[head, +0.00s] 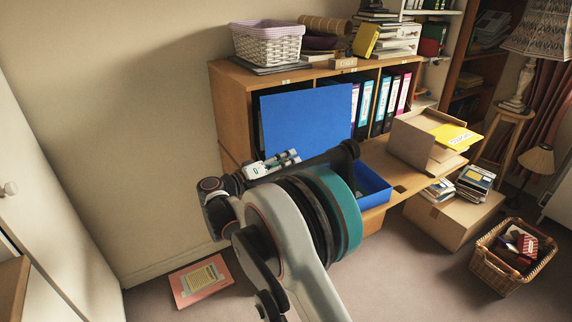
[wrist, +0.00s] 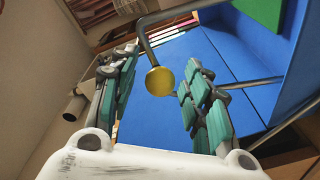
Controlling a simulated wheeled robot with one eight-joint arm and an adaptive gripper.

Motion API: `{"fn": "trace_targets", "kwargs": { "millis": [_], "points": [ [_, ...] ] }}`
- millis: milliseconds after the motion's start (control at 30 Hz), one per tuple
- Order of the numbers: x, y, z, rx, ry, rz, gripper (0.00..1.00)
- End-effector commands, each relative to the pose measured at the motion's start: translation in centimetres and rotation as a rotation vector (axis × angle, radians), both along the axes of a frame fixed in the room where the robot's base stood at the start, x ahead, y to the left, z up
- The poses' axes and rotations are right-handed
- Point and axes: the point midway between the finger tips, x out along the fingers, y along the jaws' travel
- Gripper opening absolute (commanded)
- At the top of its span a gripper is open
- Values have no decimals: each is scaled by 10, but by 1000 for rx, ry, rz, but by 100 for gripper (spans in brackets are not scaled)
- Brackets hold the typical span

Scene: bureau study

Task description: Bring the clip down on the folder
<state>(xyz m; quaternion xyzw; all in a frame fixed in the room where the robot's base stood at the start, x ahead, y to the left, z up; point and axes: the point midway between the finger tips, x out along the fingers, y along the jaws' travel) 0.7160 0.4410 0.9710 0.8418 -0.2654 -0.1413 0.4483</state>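The folder is a blue box file with its lid (head: 308,118) standing raised; its open tray (head: 372,184) shows to the right, partly hidden by my arm. In the wrist view its blue inside (wrist: 215,45) fills much of the picture. The clip is a bent grey metal rod (wrist: 144,40) with a yellow ball (wrist: 159,81) at its end. My gripper (wrist: 161,62) is open, with teal-padded fingers on either side of the yellow ball and a visible gap on both sides. In the head view, my gripper (head: 275,163) is in front of the lid, and the clip is hidden.
The file rests on a wooden desk ledge (head: 400,180). An open cardboard box (head: 412,143) with a yellow folder (head: 455,136) stands right. Several binders (head: 382,100) fill the shelf behind. A white basket (head: 266,44) sits on top. A wicker basket (head: 495,270) stands on the floor.

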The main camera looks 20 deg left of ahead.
Motion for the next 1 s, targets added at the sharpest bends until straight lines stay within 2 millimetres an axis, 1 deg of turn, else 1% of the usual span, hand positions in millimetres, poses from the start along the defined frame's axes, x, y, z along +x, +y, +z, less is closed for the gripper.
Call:
{"fn": "trace_targets", "kwargs": {
  "millis": [33,67,100,167,200,467,667,767,1000],
  "points": [
    [0,0,0,0,0,0,33],
    [0,0,0,0,0,0,26],
    [0,0,0,0,0,0,17],
    [0,0,0,0,1,1,3],
    [0,0,-1,0,1,1,0],
    [-1,1,-2,5,3,3,0],
    [2,-2,-1,32,27,3,0],
    [6,-6,0,63,55,3,0],
    [22,-24,-1,191,172,1,0]
  ]
}}
